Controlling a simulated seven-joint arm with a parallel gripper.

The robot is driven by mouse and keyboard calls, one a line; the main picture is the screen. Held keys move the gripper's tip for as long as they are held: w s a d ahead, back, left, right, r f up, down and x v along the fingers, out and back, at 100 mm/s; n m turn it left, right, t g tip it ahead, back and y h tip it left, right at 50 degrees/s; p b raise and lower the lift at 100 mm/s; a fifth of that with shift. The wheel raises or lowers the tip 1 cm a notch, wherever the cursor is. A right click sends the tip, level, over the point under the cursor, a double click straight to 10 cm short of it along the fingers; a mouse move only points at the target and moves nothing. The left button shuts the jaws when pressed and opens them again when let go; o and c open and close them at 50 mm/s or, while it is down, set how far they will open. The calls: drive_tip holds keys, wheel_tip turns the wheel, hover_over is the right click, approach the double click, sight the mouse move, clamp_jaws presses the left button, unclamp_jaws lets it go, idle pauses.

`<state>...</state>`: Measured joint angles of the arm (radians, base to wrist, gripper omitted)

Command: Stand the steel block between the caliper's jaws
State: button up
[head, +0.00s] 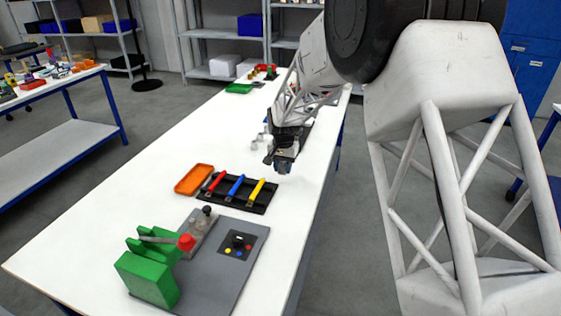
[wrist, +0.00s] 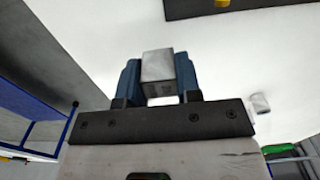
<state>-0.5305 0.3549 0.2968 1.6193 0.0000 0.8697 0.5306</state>
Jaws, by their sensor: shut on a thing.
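My gripper (head: 284,168) hangs over the right part of the white table in the head view. In the wrist view its two blue fingers (wrist: 158,76) are shut on a grey steel block (wrist: 158,66), with one finger on each side. The block sticks out a little past the fingertips. In the head view I cannot make the block out from the fingers. A green fixture (head: 149,279) with upright parts and a gap, which looks like the caliper, stands on a grey plate (head: 215,285) at the near end, well away from my gripper. A red-knobbed lever (head: 186,242) is beside it.
A black tray (head: 262,208) with red, blue and yellow handled tools and an orange tray (head: 194,179) lie between my gripper and the fixture. A control panel (head: 238,244) sits on the plate. White tabletop beside the trays is clear.

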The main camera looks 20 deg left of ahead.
drive_tip(key=shift+s+d+r, duration=0.1)
drive_tip(key=shift+s+d, duration=0.4)
drive_tip(key=shift+s, duration=0.4)
drive_tip(key=shift+s+d+r, duration=0.1)
drive_tip(key=shift+s+d, duration=0.35)
drive_tip(key=shift+s, duration=0.4)
drive_tip(key=w, duration=1.3)
drive_tip(key=w+d+r, duration=0.1)
drive_tip(key=w, duration=0.5)
drive_tip(key=shift+w+r, duration=0.1)
drive_tip(key=shift+w, duration=0.3)
drive_tip(key=shift+w, duration=0.1)
drive_tip(key=shift+w+a+f, duration=0.25)
drive_tip(key=shift+w+a, duration=0.75)
drive_tip(key=shift+w, duration=1.3)
drive_tip(key=shift+w+a+f, duration=0.2)
drive_tip(key=shift+w+a, duration=0.85)
drive_tip(key=shift+w, duration=1.25)
drive_tip(key=shift+w+a+f, duration=0.25)
drive_tip(key=shift+w+a, duration=0.75)
drive_tip(key=shift+w, duration=1.3)
drive_tip(key=shift+w+a+f, duration=0.1)
drive_tip(key=shift+w+a, duration=0.1)
drive_tip(key=shift+w, duration=0.15)
drive_tip(key=shift+f, duration=1.65)
